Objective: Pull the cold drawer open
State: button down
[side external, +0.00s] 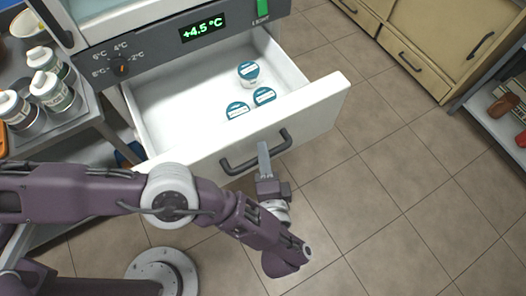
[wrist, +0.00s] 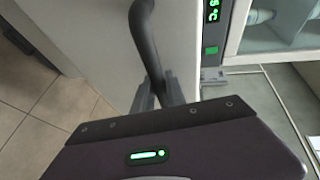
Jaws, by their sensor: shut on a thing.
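The cold drawer (side external: 311,106) is a white drawer below the panel that reads +4.5 °C. It stands well open in the side external view, and its inside shows. Its dark bar handle (side external: 236,166) runs along the front face.
Several round tubs with blue and white lids (side external: 248,71) lie in the drawer. A steel cart (side external: 92,103) with white-capped jars (side external: 50,88) stands at the left. Tan cabinets (side external: 430,45) stand at the back right. The tiled floor (side external: 400,190) in front is clear.

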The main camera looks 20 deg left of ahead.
jog(key=c, duration=1.6)
grip_release()
jog(key=shift+c, duration=0.2)
jog(key=shift+s+d, duration=0.15)
jog(key=shift+s, duration=0.15)
jog(key=v, duration=0.2)
jog(key=shift+s+d+r, duration=0.15)
jog(key=shift+s+r, duration=0.05)
jog(key=shift+r, duration=0.1)
notch_tip(320, 180, up, 3)
jog(key=shift+w+r, duration=0.1)
jog(key=o, duration=0.9)
notch_tip(320, 180, up, 3)
jog(key=shift+f, duration=0.15)
jog(key=shift+o, duration=0.2)
jog(key=shift+w+r, duration=0.1)
jog(key=shift+r, duration=0.45)
notch_tip(320, 180, down, 2)
jog(key=shift+d+f+h, duration=0.1)
jog(key=shift+d+h, duration=0.05)
jog(key=shift+h, duration=0.15)
